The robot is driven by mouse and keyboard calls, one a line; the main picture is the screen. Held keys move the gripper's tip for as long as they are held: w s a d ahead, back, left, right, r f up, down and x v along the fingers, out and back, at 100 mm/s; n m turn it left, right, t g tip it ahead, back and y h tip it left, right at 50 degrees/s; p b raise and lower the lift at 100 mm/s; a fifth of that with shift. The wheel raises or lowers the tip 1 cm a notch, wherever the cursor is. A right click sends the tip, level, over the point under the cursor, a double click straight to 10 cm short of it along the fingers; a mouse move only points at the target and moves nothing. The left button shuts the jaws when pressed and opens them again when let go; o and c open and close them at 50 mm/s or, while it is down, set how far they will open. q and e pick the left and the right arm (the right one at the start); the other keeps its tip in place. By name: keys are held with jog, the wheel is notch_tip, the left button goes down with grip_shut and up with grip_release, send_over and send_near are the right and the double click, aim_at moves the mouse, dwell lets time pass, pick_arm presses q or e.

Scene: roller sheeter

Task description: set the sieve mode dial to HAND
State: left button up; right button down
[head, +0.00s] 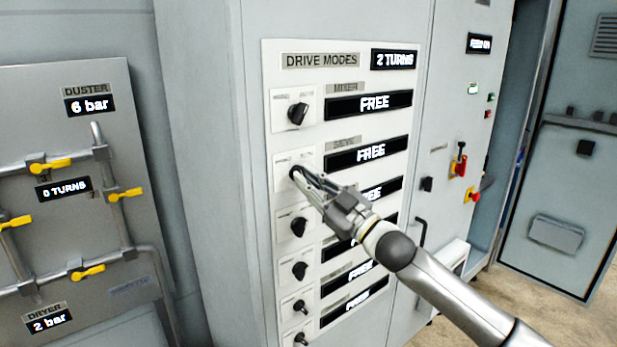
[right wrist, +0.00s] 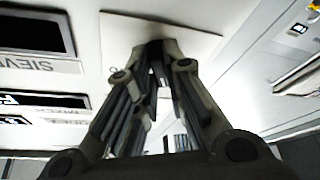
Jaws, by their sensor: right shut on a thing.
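The sieve mode dial (head: 294,173) is a small black knob on a white plate, second from the top on the DRIVE MODES panel. Its display (head: 370,152) reads FREE. My right gripper (head: 297,174) is shut on the dial, and its fingers hide most of the knob, so I cannot tell which way it points. In the right wrist view the fingers close on the dark knob (right wrist: 155,46) in front of its white plate, beside the SIEVE label (right wrist: 38,66). My left gripper is not in view.
The mixer dial (head: 298,113) sits above, and another dial (head: 298,227) sits just below my gripper, with more further down. A pipe board with yellow valve handles (head: 50,166) stands at left. Red-and-yellow switches (head: 457,166) are on the cabinet at right.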

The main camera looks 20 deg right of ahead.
jog(key=shift+n, duration=0.6)
jog(key=c, duration=1.5)
grip_release()
jog(key=v, duration=1.2)
jog(key=shift+d+r, duration=0.1)
jog(key=shift+d, duration=0.05)
